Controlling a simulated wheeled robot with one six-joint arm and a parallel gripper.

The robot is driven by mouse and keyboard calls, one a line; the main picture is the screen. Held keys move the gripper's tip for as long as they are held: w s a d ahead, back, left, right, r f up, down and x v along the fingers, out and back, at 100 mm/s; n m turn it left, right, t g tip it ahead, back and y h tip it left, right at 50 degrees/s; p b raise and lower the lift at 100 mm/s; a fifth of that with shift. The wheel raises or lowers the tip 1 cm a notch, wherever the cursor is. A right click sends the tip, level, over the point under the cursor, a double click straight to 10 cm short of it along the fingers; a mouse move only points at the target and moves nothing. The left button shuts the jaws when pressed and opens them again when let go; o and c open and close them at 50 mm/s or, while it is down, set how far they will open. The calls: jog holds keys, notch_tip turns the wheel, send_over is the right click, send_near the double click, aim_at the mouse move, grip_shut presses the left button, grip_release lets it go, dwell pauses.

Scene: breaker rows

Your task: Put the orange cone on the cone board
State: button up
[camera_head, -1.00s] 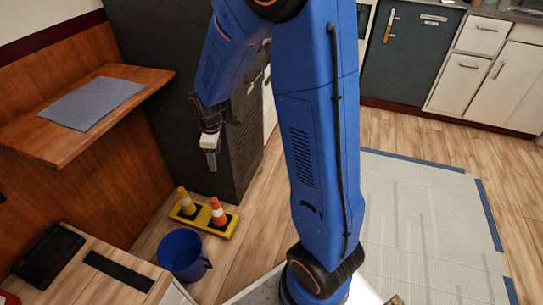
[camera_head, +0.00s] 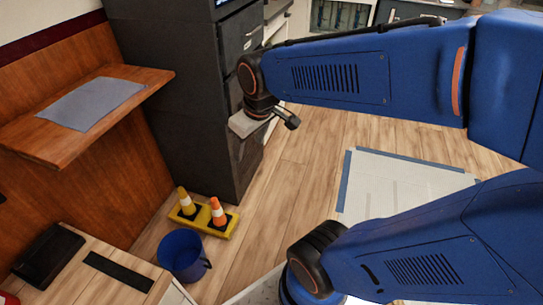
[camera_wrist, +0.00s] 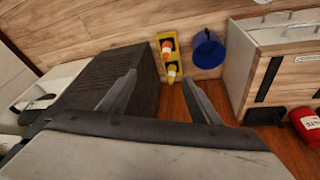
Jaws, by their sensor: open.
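In the wrist view the board (camera_wrist: 160,37), orange cone (camera_wrist: 167,46) and yellow cone (camera_wrist: 173,73) show small, beyond the fingertips. My gripper (camera_wrist: 159,78) is open with nothing between its fingers. In the head view it is high in front of the dark cabinet, well apart from the cones; its fingers are not clear there.
A blue bucket (camera_head: 183,254) stands on the floor close in front of the board. A dark cabinet (camera_head: 190,110) rises behind the cones. A wooden wall shelf (camera_head: 40,142) carries a grey mat (camera_head: 92,104). Floor right of the board is clear.

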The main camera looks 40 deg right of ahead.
jog(key=s+r+m+t, duration=0.1)
jog(key=s+r+m, duration=0.1)
jog(key=s, duration=0.7)
jog(key=shift+s+d+m, duration=0.15)
jog(key=shift+d+m, duration=0.25)
jog(key=shift+m, duration=0.1)
jog(key=shift+r, duration=0.1)
dwell(0.5)
